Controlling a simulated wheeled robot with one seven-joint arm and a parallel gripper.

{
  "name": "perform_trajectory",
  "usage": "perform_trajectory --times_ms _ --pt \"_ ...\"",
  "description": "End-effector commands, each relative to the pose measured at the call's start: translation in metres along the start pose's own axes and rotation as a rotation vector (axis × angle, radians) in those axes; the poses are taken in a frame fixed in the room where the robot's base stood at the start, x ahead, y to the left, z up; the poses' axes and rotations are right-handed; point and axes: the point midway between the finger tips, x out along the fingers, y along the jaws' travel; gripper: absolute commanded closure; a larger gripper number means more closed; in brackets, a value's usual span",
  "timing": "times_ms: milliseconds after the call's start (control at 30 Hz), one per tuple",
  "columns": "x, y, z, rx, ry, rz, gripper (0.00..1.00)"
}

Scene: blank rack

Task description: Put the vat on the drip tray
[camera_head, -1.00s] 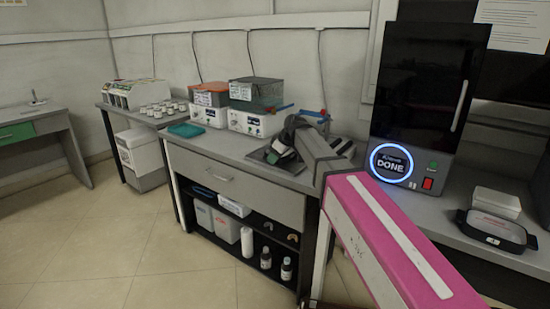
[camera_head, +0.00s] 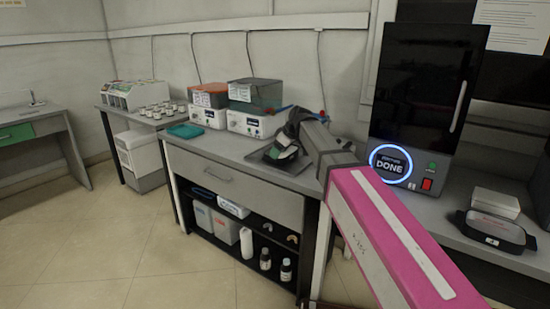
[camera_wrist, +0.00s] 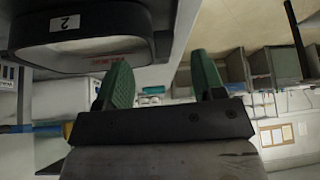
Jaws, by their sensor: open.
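My gripper (camera_head: 281,153) is low over the middle bench; its green fingers (camera_wrist: 160,82) are apart with nothing between them. A black-walled vat with a white label "2" (camera_wrist: 100,22) is close to the camera at upper left of the inverted wrist view, beside the fingers; I cannot tell whether it touches them. In the head view my gripper and arm hide most of that spot. A flat dark tray, apparently the drip tray (camera_head: 258,158), lies on the bench under my gripper, partly covered.
A printer with a dark cover and a lit "DONE" ring (camera_head: 390,163) stands at right. A black-rimmed container (camera_head: 497,239) and a white box (camera_head: 495,203) are on the right bench. Two lidded units (camera_head: 254,122) stand at the back. A teal tray (camera_head: 185,130) lies at the bench's left end.

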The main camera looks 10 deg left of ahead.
Motion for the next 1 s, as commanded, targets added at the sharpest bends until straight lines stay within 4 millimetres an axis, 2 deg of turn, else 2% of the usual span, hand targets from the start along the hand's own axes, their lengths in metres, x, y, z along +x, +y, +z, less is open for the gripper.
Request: perform_trajectory --times_ms 33,200,400,600,1000 --pt "-0.012 -0.001 0.000 0.000 0.002 0.002 0.37" --pt "-0.043 0.000 0.000 0.000 0.001 0.001 0.37" --pt "-0.068 0.000 0.000 0.000 0.001 0.000 0.37" --pt "-0.078 0.000 0.000 -0.001 0.001 0.000 0.37" --pt "-0.078 0.000 0.000 0.000 0.000 0.000 0.37"
